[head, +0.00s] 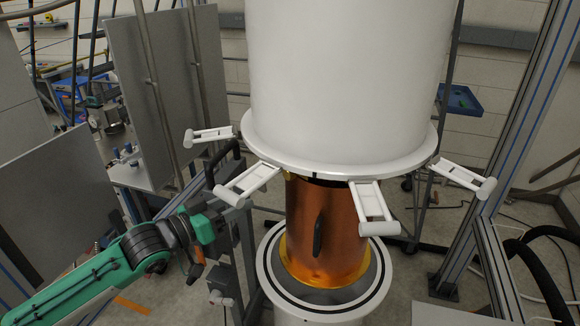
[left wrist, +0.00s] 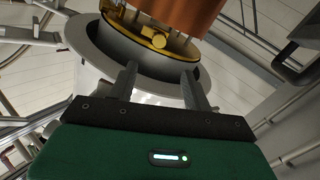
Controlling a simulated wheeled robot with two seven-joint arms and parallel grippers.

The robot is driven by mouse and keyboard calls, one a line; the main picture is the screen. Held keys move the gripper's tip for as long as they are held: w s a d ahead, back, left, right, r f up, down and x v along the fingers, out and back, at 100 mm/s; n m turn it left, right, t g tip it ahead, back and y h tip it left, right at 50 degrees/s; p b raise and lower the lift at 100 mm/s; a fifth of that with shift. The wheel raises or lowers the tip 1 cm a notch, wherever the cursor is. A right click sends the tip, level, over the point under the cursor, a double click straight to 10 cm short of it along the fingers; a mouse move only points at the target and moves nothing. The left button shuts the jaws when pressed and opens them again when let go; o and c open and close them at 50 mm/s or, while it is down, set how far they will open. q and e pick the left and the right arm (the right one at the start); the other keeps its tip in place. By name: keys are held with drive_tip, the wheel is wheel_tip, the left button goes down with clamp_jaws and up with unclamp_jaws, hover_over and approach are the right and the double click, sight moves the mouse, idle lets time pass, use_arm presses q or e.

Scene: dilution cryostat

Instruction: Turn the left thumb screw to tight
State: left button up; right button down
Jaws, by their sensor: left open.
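In the head view a copper-coloured can (head: 325,225) stands below the big white vessel (head: 345,80). Its gold rim (head: 312,277) sits inside a white ring flange (head: 372,300). In the left wrist view several small gold fittings (left wrist: 157,40) show at the gold edge of the copper can, inside the grey ring (left wrist: 88,50). I cannot tell which fitting is the left thumb screw. My left gripper (head: 193,268) is left of the can and ring in the head view. In the left wrist view its two fingers (left wrist: 158,74) are apart, with nothing seen between them. My right gripper is not in view.
White handle-like brackets (head: 373,212) stick out around the vessel's lower rim, one (head: 245,185) above my left gripper. A grey metal frame post (head: 510,120) stands at the right, with black hoses (head: 540,270) near it. A grey panel (head: 165,85) stands behind at the left.

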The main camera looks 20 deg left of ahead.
use_arm(q)
drive_tip(key=p, duration=0.5)
approach(286, 176)
drive_tip(key=x, duration=0.8)
drive_tip(key=shift+s, duration=0.1)
drive_tip(key=c, duration=1)
